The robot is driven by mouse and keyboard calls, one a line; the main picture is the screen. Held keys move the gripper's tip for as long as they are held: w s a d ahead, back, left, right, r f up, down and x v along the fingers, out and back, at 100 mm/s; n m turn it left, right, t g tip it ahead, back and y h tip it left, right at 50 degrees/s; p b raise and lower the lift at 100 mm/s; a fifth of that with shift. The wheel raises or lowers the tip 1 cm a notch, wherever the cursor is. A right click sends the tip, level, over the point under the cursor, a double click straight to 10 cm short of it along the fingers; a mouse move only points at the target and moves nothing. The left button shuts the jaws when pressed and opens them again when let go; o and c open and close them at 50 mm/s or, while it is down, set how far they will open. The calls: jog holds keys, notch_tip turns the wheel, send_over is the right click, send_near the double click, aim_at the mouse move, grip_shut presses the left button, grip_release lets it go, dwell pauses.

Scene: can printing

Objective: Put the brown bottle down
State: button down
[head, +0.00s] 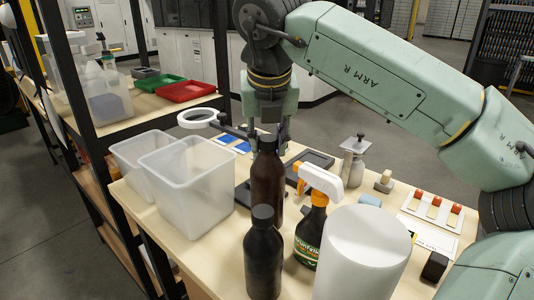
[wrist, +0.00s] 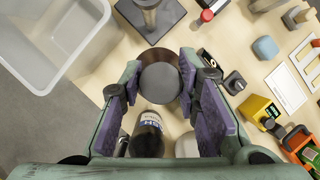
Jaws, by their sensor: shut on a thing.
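The brown bottle (head: 267,182) is upright over the middle of the light wooden table, with its dark cap at the top. My gripper (head: 266,138) points down and is shut around its upper part. In the wrist view the round dark cap (wrist: 160,82) sits between the purple-padded fingers of my gripper (wrist: 160,88). The lower end of the brown bottle is hidden behind a black bottle, so I cannot tell whether it touches the table.
The black bottle (head: 263,258) stands close in front. A spray bottle (head: 309,238) and a large white cylinder (head: 364,260) stand to the right. Two clear bins (head: 190,190) are at the left. A ring lamp (head: 197,117) is behind. Small items crowd the right side.

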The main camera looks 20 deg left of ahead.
aim_at(267, 153)
jog(key=shift+s+f+b, duration=0.1)
jog(key=shift+f+b, duration=0.75)
jog(key=shift+f, duration=0.9)
jog(key=c, duration=1.7)
grip_release()
jog(key=shift+f, duration=0.1)
jog(key=o, duration=0.5)
